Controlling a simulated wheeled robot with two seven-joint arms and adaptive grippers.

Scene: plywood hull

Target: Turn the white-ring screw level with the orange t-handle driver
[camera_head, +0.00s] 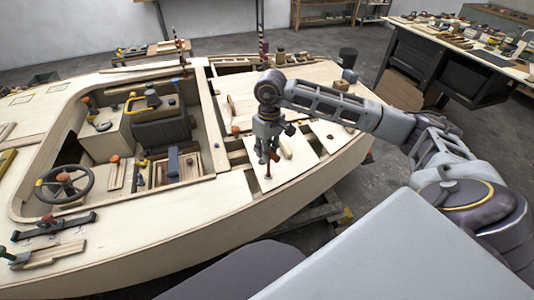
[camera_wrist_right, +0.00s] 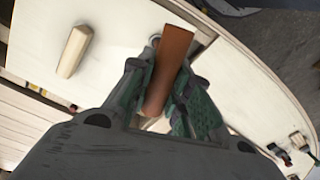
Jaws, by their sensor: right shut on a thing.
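My right gripper (camera_head: 268,159) is over a pale hatch panel (camera_head: 300,160) on the right part of the hull deck, fingers pointing down. In the right wrist view, my right gripper (camera_wrist_right: 170,112) is shut on the orange handle of the t-handle driver (camera_wrist_right: 168,68), which lies between its green-padded fingers. In the head view a thin dark shaft seems to reach down below the fingers to the panel. A small pale grey round edge (camera_wrist_right: 153,40) shows beside the handle; I cannot tell if it is the white-ring screw. The driver's tip is hidden. My left gripper is not in view.
A pale wooden block (camera_head: 286,147) lies on the panel close beside the gripper, also in the right wrist view (camera_wrist_right: 73,52). An open cockpit with a seat (camera_head: 160,122) and steering wheel (camera_head: 65,184) is at left. A cluttered workbench (camera_head: 470,45) stands at the back right.

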